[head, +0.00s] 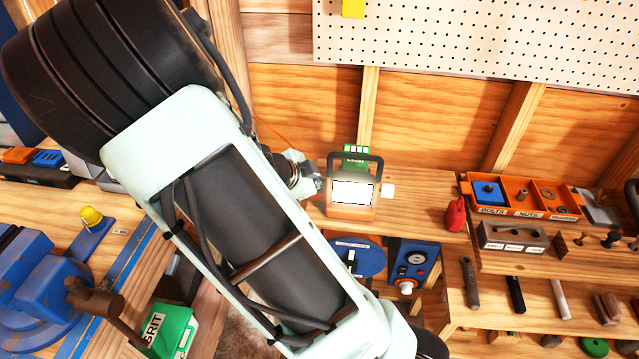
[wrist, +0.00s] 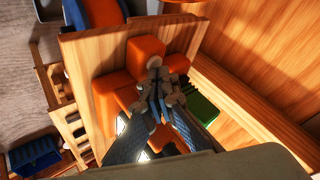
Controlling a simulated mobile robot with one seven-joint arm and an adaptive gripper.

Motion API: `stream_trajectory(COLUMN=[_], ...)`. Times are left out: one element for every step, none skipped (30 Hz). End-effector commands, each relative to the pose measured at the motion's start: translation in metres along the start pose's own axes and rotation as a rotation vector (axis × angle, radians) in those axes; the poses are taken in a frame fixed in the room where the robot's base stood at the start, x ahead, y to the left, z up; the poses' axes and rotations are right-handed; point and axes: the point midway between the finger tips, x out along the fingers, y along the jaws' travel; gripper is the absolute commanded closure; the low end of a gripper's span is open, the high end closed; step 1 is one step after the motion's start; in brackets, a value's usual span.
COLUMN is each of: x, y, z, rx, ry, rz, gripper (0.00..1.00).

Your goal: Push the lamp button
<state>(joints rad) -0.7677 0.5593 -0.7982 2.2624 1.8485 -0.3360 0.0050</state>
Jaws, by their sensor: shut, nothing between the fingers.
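The lamp (head: 351,211) stands on the wooden bench top against the back wall. It has an orange body, a dark handle frame and a bright white front panel. My gripper (head: 314,184) is shut and empty, close to the lamp's left side. In the wrist view my gripper (wrist: 155,65) lies over the orange lamp body (wrist: 108,100) and hides part of it. Whether the fingers touch the lamp cannot be told.
A green item (head: 356,151) stands right behind the lamp; the wall is close behind. A red container (head: 455,214) and an orange parts tray (head: 515,191) are to the right. Bare bench top lies between lamp and red container. A blue box with a gauge (head: 412,262) is below.

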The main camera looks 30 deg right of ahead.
Motion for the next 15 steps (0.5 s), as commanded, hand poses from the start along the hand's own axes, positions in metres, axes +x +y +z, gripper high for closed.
stream_trajectory(x=[-0.0032, -0.0038, -0.0043, -0.0043, -0.0041, -0.0038, -0.0035, -0.0034, -0.0034, -0.0034, -0.0034, -0.0038, -0.0043, -0.0052, -0.0068], y=[-0.0019, -0.0024, -0.0027, -0.0028, -0.0028, -0.0025, -0.0024, -0.0024, -0.0024, -0.0024, -0.0025, -0.0028, -0.0032, -0.0038, -0.0050], z=[-0.0019, -0.0024, -0.0028, -0.0030, -0.0030, -0.0027, -0.0026, -0.0025, -0.0025, -0.0024, -0.0025, -0.0027, -0.0032, -0.0038, -0.0051], rx=[0.000, 0.000, 0.000, 0.000, -0.001, 0.000, 0.000, 0.000, 0.000, 0.000, 0.000, 0.000, 0.000, 0.000, 0.000], ry=[-0.001, -0.001, 0.000, 0.000, 0.000, 0.000, 0.000, 0.000, 0.000, 0.000, 0.000, 0.000, 0.000, 0.000, 0.000], rz=[0.001, 0.001, 0.001, 0.001, 0.001, 0.001, 0.001, 0.000, 0.000, 0.000, 0.000, 0.000, 0.000, 0.000, 0.000], gripper=[1.00, 1.00, 1.00, 1.00, 1.00, 1.00, 1.00, 1.00, 1.00, 1.00, 1.00, 1.00, 1.00, 1.00, 1.00])
